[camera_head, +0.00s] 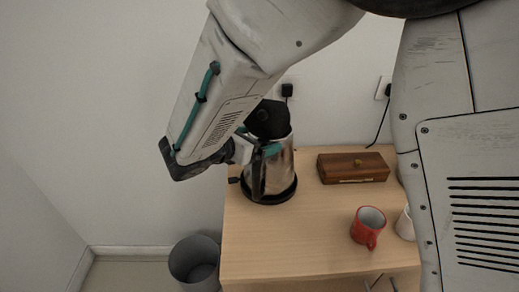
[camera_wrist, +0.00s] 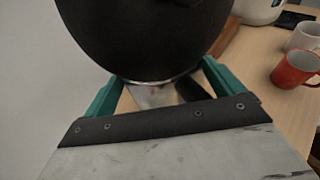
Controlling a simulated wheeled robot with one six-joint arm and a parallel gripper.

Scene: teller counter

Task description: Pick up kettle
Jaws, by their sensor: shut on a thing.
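The kettle (camera_head: 281,172) is a silver jug with a black lid and a dark handle. It stands upright at the left of the wooden counter, on or very close to its round black base (camera_head: 286,195). My gripper (camera_head: 262,151) comes in from the left and is shut on the kettle at its handle side. In the wrist view the kettle's black top (camera_wrist: 145,35) fills the upper middle, with the teal fingers of my gripper (camera_wrist: 160,88) on both sides below it. The exact contact with the handle is partly hidden.
A brown wooden box (camera_head: 352,168) lies right of the kettle on the counter (camera_head: 300,235). A red mug (camera_head: 368,228) and a white mug (camera_head: 405,224) stand at the front right. A grey bin (camera_head: 195,262) is on the floor at left. Wall plugs and a cord are behind.

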